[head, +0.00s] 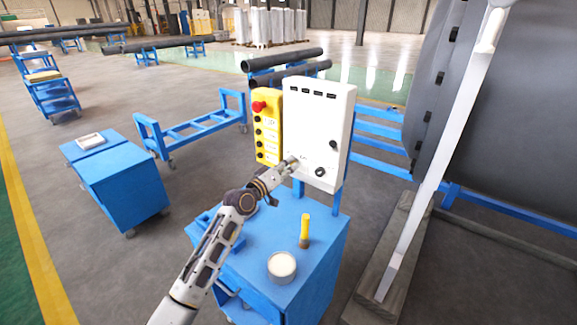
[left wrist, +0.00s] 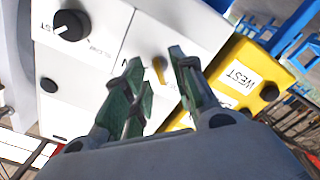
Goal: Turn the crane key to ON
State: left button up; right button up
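The white control box (head: 325,115) stands upright on the blue cart. In the left wrist view, a small brass-yellow key (left wrist: 160,72) sticks out of the box's white face (left wrist: 115,20). My left gripper (head: 294,161) is at the lower left of that face. In the left wrist view, its two green-padded fingers (left wrist: 154,62) are apart, one on each side of the key. I cannot tell whether either finger touches it. The key is not discernible in the head view behind the gripper. My right gripper is not in view.
A black rotary knob (left wrist: 72,25) sits beside the key; it also shows in the head view (head: 320,172). The yellow button pendant (head: 267,140) stands left of the box. A round tin (head: 281,268) and a yellow-handled tool (head: 305,230) are on the blue cart (head: 320,265).

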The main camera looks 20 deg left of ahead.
pick_arm(q)
jog(key=shift+w+d, duration=0.1)
jog(key=shift+w, duration=0.2)
jog(key=shift+c, duration=0.3)
grip_shut()
